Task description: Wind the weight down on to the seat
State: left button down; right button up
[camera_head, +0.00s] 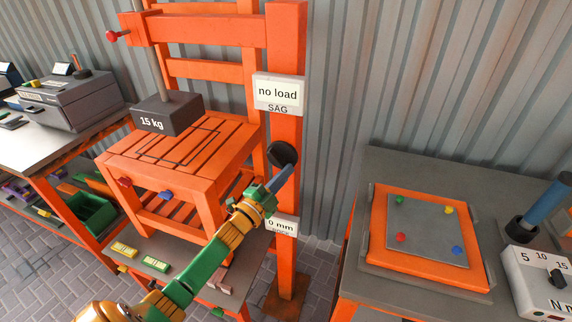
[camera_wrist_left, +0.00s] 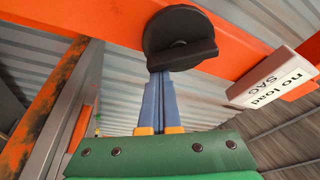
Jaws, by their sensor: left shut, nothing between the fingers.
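The dark weight (camera_head: 168,115), marked 15 kg, hangs on a grey rod (camera_head: 173,70) above the slatted orange seat (camera_head: 205,150). The gap under it looks small. A black round knob (camera_head: 283,153) sits on the orange upright beside the seat; in the left wrist view the knob (camera_wrist_left: 182,35) shows a raised bar across its face. My left gripper (camera_head: 287,170) is shut and empty, its blue fingertips at the knob. In the left wrist view its fingertips (camera_wrist_left: 161,74) are right at the bar's lower edge; I cannot tell whether they touch. My right gripper is out of view.
A sign (camera_head: 278,94) on the upright reads "no load SAG", and a lower one (camera_head: 282,226) reads 0 mm. A grey bench (camera_head: 400,165) at right holds an orange-framed plate (camera_head: 378,235) and a dial box (camera_head: 540,278). A workbench (camera_head: 30,150) stands at left.

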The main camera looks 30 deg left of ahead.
pick_arm(q)
jog(key=shift+a+f+m+g+p, duration=0.2)
jog(key=shift+m+g+p, duration=0.1)
jog(key=shift+m, duration=0.65)
jog(key=shift+a+f+m+g+p, duration=0.1)
jog(key=shift+a+m+g+p, duration=0.15)
jog(key=shift+m, duration=0.65)
jog(key=shift+a+f+m+g+p, duration=0.15)
jog(key=shift+m+g, duration=0.2)
jog(key=shift+m, duration=0.6)
dwell(1.6)
